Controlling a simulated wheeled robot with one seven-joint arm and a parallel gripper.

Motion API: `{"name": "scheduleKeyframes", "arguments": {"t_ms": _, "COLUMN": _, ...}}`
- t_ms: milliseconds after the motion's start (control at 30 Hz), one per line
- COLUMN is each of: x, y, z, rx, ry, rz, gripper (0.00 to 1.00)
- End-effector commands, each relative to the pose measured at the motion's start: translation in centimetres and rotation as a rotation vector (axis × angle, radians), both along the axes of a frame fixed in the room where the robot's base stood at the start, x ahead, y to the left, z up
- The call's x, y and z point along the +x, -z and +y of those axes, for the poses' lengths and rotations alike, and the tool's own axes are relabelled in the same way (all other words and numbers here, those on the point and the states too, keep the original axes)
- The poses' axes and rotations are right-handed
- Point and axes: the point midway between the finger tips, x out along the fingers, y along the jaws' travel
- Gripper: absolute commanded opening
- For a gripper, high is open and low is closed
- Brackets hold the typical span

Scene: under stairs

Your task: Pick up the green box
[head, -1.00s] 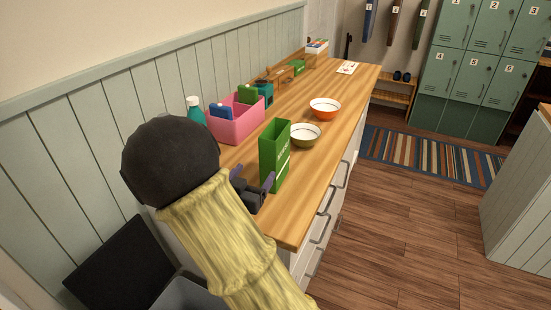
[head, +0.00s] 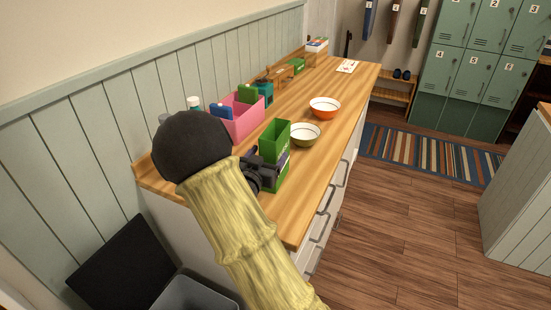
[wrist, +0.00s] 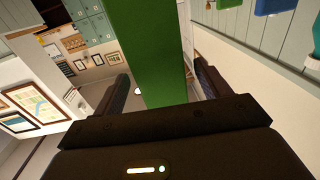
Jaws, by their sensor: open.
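The tall green box (head: 276,140) stands upright on the wooden counter near its front end. Its top looks open and it has white lettering on one side, now partly covered. My gripper (head: 268,172) is at the box's near side, low down, with its jaws open. In the wrist view the green box (wrist: 153,50) rises between the two fingers of my gripper (wrist: 160,90), one on each side, with a visible gap at least on the right. Whether either finger touches the box I cannot tell.
A pink bin (head: 240,122) with blue and green items stands left of the box, by the wall. The counter (head: 301,200) is clear to the right.

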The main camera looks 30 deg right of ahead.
Motion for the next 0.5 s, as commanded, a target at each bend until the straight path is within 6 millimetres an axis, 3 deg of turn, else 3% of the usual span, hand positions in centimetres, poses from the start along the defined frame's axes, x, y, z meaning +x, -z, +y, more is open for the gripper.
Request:
{"name": "scheduleKeyframes", "arguments": {"t_ms": 233, "x": 2.5, "y": -0.3, "z": -2.7, "rx": 0.000, "ry": 0.004, "rz": 0.000, "gripper": 0.75}}
{"name": "scheduleKeyframes", "arguments": {"t_ms": 500, "x": 3.0, "y": -0.2, "z": -3.1, "rx": 0.000, "ry": 0.001, "rz": -0.001, "gripper": 0.75}}
